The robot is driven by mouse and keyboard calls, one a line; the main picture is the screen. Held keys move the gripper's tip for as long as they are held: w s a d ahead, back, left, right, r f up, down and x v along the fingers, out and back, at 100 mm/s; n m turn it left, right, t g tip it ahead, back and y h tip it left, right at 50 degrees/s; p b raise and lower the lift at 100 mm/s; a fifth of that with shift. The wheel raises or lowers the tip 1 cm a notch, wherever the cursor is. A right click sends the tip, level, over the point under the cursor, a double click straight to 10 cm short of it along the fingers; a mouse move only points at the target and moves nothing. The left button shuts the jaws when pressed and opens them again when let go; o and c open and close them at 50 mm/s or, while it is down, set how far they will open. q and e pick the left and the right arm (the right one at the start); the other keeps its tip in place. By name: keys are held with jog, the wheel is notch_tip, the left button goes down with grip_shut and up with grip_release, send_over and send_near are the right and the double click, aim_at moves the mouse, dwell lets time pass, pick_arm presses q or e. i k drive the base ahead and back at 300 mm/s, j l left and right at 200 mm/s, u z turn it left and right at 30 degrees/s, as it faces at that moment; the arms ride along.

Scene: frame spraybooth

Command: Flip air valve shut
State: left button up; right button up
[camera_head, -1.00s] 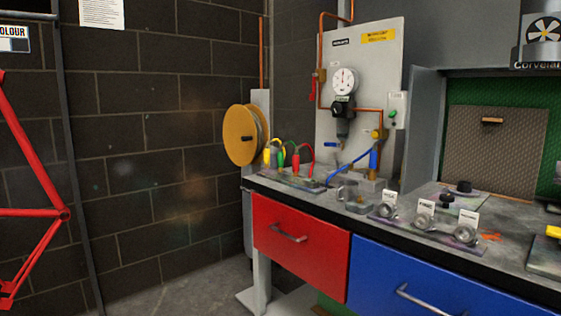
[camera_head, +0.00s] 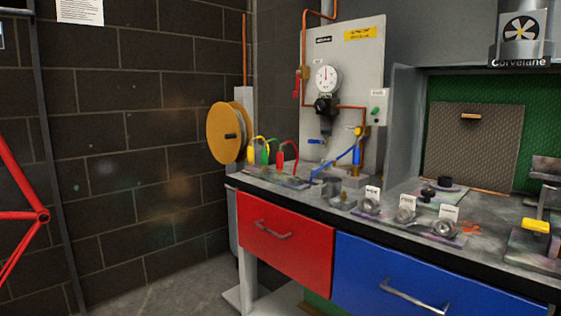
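The grey air panel (camera_head: 357,70) stands upright at the back of the bench, with copper pipes, a round white gauge (camera_head: 326,79) and a black regulator (camera_head: 326,106). A red lever (camera_head: 296,86) hangs down beside a brass valve body on the left pipe. A small blue lever (camera_head: 315,141) sticks out sideways below the regulator. A yellow fitting (camera_head: 360,131) with a blue upright part (camera_head: 357,155) and a blue hose (camera_head: 335,166) is at the panel's lower right. I cannot tell for certain which is the air valve. Neither gripper is in view.
The bench (camera_head: 300,193) has a red drawer (camera_head: 285,238) and a blue drawer (camera_head: 395,280). Several coloured-handled items (camera_head: 265,152), labelled cups (camera_head: 405,214) and a yellow-topped tool (camera_head: 535,226) crowd its top. A yellow reel (camera_head: 223,133) and red frame (camera_head: 25,215) stand left.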

aim_at(298, 72)
jog(key=i+j+z, duration=0.1)
jog(key=z, duration=0.2)
jog(key=j+z, duration=0.3)
jog(key=i+j+z, duration=0.2)
jog(key=j, duration=0.35)
jog(key=j+z, duration=0.15)
jog(key=j, duration=0.35)
jog(key=i+j+z, duration=0.1)
jog(key=j, duration=1.8)
jog(key=i+j+z, duration=0.15)
jog(key=j, duration=1.75)
jog(key=k, duration=0.05)
